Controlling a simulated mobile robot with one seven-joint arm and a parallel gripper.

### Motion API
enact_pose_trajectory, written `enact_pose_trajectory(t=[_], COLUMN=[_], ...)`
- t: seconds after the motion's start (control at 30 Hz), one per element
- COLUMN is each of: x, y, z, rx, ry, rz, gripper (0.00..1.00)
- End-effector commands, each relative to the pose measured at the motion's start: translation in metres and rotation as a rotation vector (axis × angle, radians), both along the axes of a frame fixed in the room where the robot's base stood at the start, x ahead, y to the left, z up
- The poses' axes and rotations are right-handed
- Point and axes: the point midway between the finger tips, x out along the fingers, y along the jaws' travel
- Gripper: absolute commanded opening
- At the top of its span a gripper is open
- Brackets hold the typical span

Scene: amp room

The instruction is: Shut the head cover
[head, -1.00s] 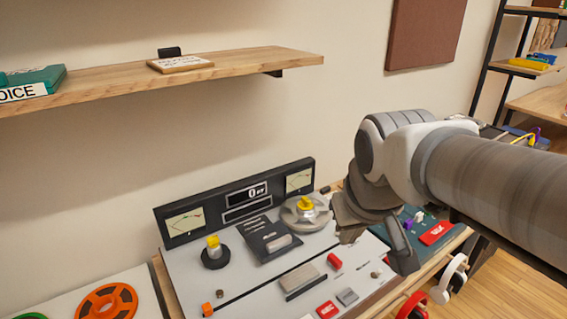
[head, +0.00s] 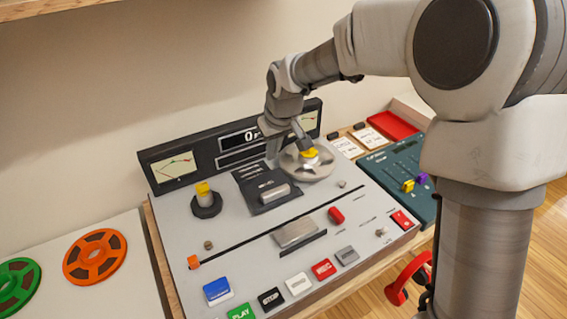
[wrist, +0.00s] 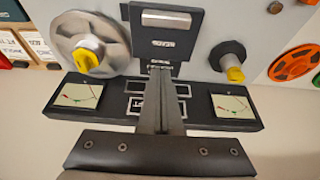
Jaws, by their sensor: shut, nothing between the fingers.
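The head cover (head: 250,177) is a dark panel with pale lettering and a silver block at its front, in the middle of the grey tape deck (head: 222,238). In the wrist view the cover (wrist: 137,42) is at the top centre, with its silver bar. I cannot tell its exact tilt. My gripper (head: 272,158) is just behind the cover, near the meter panel, and partly hides its back edge. In the wrist view my gripper (wrist: 160,72) is shut and empty, its tips close to the cover's lettered edge. I cannot tell whether they touch.
A silver reel hub with a yellow cap (head: 310,153) stands just right of my gripper, a black hub with a yellow cap (head: 204,195) at left. The meter panel (head: 170,169) rises behind. Coloured buttons (head: 270,299) line the front. Orange (head: 95,257) and green reels lie left.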

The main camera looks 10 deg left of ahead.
Motion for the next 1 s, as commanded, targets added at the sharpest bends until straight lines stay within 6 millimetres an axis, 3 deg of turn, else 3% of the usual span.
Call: enact_pose_trajectory(t=[0.27, 0.67, 1.0], x=[0.006, 0.028, 0.001], y=[0.010, 0.026, 0.004], z=[-0.023, -0.103, -0.100], rx=[0.005, 0.005, 0.006], ry=[0.007, 0.006, 0.003], rz=[0.012, 0.010, 0.009], gripper=[0.00, 0.00, 0.00])
